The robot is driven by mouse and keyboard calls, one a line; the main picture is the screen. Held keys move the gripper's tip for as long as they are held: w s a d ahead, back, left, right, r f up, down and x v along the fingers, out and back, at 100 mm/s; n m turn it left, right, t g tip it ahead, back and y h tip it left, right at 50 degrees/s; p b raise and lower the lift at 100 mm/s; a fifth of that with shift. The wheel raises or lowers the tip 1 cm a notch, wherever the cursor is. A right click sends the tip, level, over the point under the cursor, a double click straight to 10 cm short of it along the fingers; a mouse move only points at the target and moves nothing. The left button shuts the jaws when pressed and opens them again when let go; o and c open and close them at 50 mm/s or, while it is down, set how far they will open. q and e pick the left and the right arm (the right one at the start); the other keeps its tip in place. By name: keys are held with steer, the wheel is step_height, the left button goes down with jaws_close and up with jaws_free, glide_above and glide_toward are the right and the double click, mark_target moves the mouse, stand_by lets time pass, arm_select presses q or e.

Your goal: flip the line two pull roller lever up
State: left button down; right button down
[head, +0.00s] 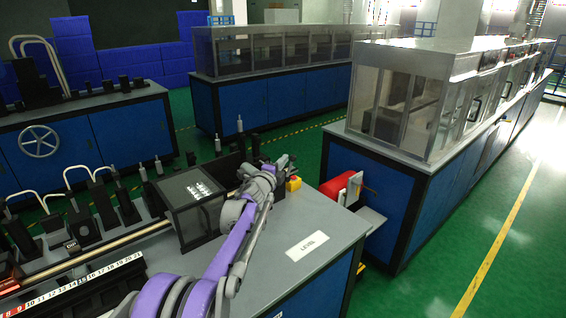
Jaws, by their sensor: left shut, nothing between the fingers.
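My left arm, purple and grey, reaches from the bottom of the head view over the near grey machine bench (275,268). Its grey left gripper (284,162) is at the far edge of that bench, just behind a small yellow box with a red button (293,184). The gripper is shut and empty. A dark box-shaped cover (188,208) with white lettering, too small to read, stands left of the forearm. I cannot pick out the pull roller lever; the arm and gripper hide part of the bench there. My right gripper is not in view.
Thin upright posts (240,126) stand behind the gripper. A white label plate (307,245) lies on the bare bench top. Green floor is open at right.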

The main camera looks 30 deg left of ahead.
arm_select(q)
steer(key=s+d+r, duration=0.1)
steer(key=s+r, duration=0.1)
steer(key=s, duration=0.5)
steer(key=shift+r+b, duration=0.3)
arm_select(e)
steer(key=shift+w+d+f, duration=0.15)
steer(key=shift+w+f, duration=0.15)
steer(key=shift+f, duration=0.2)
arm_select(q)
steer(key=shift+s+d, duration=0.1)
steer(key=shift+s, duration=0.05)
